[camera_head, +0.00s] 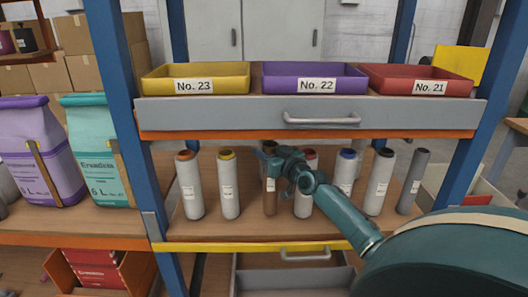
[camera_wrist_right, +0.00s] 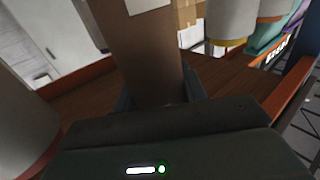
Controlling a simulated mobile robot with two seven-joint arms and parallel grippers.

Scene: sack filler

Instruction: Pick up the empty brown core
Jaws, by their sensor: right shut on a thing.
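The brown core (camera_head: 270,196) stands on the shelf, in the row of rolls, with a small white label. It also fills the upper middle of the right wrist view (camera_wrist_right: 147,62), where it stands between the fingers. My right gripper (camera_head: 272,170) reaches in from the right and is shut on the core's upper part. The gripper hides part of the core and some of its neighbour. I cannot tell whether its lower end touches the shelf. My left gripper does not show.
White rolls (camera_head: 229,190) stand left of the core and more (camera_head: 378,182) stand right, close by. A grey roll (camera_head: 413,181) is at the far right. Above is a drawer (camera_head: 240,113) bearing yellow, purple and red trays. Blue posts (camera_head: 118,100) flank the shelf.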

